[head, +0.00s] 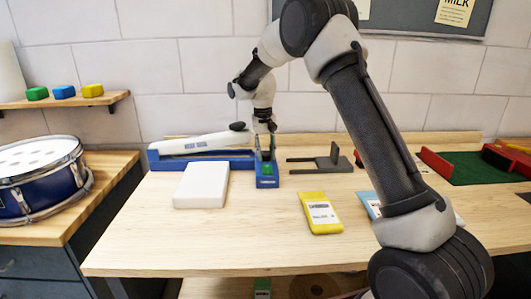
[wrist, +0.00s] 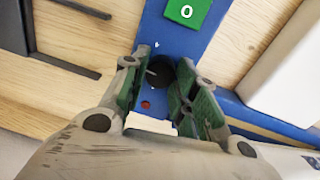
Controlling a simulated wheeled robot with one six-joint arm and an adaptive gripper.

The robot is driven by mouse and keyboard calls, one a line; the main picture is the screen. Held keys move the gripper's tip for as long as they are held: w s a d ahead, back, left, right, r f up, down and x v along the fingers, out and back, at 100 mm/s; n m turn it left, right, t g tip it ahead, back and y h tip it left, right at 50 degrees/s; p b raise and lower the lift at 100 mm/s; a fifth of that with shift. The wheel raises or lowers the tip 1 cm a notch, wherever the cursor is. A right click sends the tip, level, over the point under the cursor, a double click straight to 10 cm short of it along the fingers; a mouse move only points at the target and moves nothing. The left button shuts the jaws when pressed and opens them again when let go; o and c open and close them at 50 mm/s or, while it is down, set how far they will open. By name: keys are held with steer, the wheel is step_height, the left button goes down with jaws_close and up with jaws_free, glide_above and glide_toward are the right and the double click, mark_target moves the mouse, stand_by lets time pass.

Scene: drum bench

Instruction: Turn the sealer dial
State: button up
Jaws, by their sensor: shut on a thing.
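The sealer has a blue base (head: 267,182) and a long white arm (head: 195,143) lying to the left in the head view. The dial (wrist: 160,72) is a dark round knob on the blue base, seen between my fingers in the wrist view. My gripper (wrist: 158,78) comes down over it, its green-padded fingers on either side, shut on the dial. A green label (wrist: 187,10) marked 0 lies beyond the dial. A red dot (wrist: 146,104) and small white marks sit around it. In the head view my gripper (head: 265,153) largely hides the dial.
A white block (head: 201,185) lies left of the sealer base. A dark grey bracket (head: 330,160) stands to the right. A yellow packet (head: 320,213) lies in front on the wooden bench (head: 200,245). A blue drum (head: 40,180) stands at the far left.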

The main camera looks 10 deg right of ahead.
steer(key=shift+r+m, duration=0.1)
steer(key=shift+m, duration=0.3)
steer(key=o, duration=1)
